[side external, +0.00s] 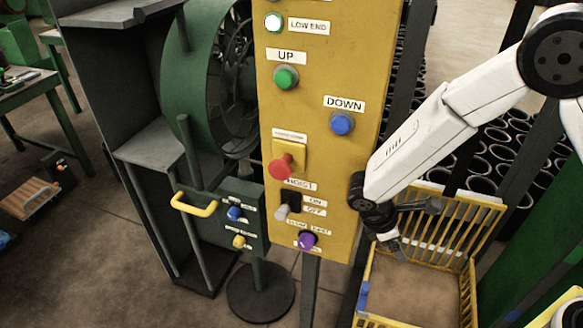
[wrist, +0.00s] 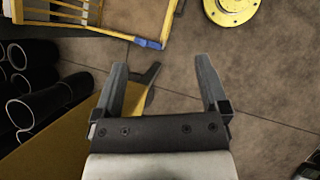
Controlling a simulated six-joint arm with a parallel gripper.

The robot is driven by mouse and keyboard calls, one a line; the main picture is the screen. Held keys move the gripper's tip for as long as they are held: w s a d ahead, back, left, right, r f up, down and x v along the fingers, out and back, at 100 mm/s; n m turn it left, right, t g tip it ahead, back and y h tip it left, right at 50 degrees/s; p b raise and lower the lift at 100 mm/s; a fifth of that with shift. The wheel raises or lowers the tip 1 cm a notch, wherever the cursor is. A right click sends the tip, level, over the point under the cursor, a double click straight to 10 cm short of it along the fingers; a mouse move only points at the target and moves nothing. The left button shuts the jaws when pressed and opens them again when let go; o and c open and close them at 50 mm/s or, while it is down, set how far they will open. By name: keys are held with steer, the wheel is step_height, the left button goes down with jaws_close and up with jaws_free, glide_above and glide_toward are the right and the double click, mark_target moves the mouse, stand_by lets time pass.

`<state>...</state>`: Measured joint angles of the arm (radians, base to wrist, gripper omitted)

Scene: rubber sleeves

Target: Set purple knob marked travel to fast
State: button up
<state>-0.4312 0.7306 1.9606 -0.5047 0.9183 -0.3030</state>
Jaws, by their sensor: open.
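The purple knob (side external: 307,240) sits at the bottom of the yellow control panel (side external: 335,80), below a hoist switch (side external: 288,204) marked ON and OFF. Small labels above it seem to read SLOW and FAST; the label below it is partly hidden. Its pointer direction is too small to tell. My gripper (side external: 414,228) is to the right of the panel, apart from the knob, over the yellow crate in the picture. In the wrist view my gripper (wrist: 162,80) is open and empty, with floor between its fingers. The panel's yellow edge (wrist: 75,130) shows at lower left; the knob is not visible there.
The yellow slatted crate (side external: 468,290) stands right of the panel, with black rubber sleeves (side external: 490,165) behind it. A red button (side external: 285,167) projects above the knob. A green pedestal box (side external: 238,222) with a yellow handle stands left. A yellow disc (wrist: 232,8) lies on the floor.

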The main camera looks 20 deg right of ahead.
steer(key=w+a+f+n+t+h, duration=0.2)
steer(key=a+f+n+h, duration=0.3)
steer(key=f+n, duration=0.2)
steer(key=n+t+h, duration=0.2)
steer(key=n+t, duration=0.5)
steer(key=t, duration=0.6)
glide_toward(304, 247)
steer(key=x, duration=0.2)
steer(key=shift+r, duration=0.15)
steer(key=shift+d, duration=0.1)
steer(key=shift+x, duration=3.85)
